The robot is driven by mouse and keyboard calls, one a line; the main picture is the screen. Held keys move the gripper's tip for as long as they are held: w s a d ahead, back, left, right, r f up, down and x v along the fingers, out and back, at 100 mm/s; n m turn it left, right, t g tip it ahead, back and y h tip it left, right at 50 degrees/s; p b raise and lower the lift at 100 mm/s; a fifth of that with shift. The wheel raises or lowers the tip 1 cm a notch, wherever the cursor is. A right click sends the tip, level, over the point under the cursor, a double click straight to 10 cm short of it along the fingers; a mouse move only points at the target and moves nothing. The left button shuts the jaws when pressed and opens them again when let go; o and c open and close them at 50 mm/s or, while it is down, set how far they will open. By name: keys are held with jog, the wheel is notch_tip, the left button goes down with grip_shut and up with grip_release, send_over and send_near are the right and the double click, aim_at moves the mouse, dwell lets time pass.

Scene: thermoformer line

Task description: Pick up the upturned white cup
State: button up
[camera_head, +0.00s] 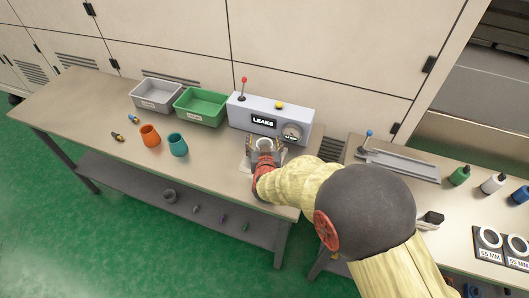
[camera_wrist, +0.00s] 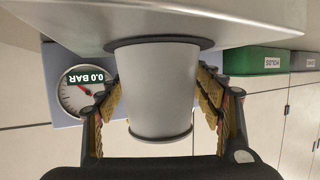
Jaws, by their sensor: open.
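The upturned white cup (camera_wrist: 160,92) stands on a dark round ring (camera_wrist: 158,43) on the table, its wider end at the ring. The wrist view shows this upside down. The cup also shows in the head view (camera_head: 264,144), in front of the leak tester. My gripper (camera_wrist: 164,105) is open, with one yellow-padded finger on each side of the cup. The fingers are close to its wall; I cannot tell whether either touches. In the head view my gripper (camera_head: 265,150) reaches in from the front right and partly hides the cup's lower part.
The grey leak tester (camera_head: 268,117) with its gauge stands just behind the cup. A green bin (camera_head: 201,122) and a grey bin (camera_head: 155,108) stand to its left. Orange (camera_head: 150,136) and teal (camera_head: 178,145) cups stand on the left table, with free room around them.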

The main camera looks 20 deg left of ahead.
jog(key=shift+c, duration=0.4)
jog(key=c, duration=1.1)
jog(key=shift+c, duration=0.7)
